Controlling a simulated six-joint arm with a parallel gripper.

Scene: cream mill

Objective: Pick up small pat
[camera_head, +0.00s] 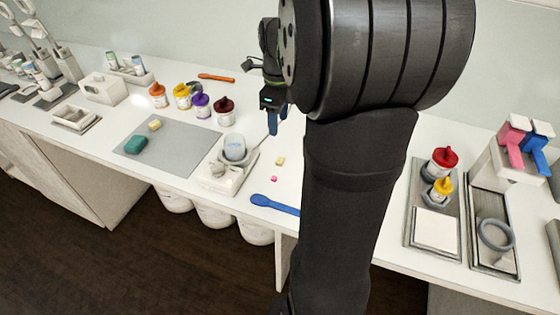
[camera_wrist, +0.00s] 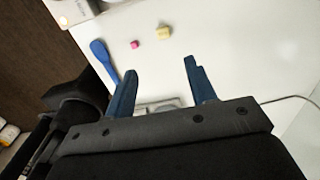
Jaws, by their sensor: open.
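A small pale-yellow pat (camera_head: 280,161) lies on the white bench, with a smaller pink piece (camera_head: 274,179) just in front of it. The wrist view shows the yellow pat (camera_wrist: 163,33) beyond my fingertips and the pink piece (camera_wrist: 135,44) to its left. Another yellow pat (camera_head: 155,125) lies on the grey mat beside a green block. I cannot tell from looks alone which one is the small pat. My gripper (camera_wrist: 161,66) is open and empty, its blue fingers apart. In the head view my gripper (camera_head: 276,121) is above the bench, behind the loose pieces.
A blue spoon (camera_head: 274,204) lies near the front edge. A white scale-like device with a cup (camera_head: 235,148) stands left of the loose pieces. Several coloured jars (camera_head: 201,105) stand farther back left. Trays with jars (camera_head: 443,160) are at right. My arm hides the bench's middle.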

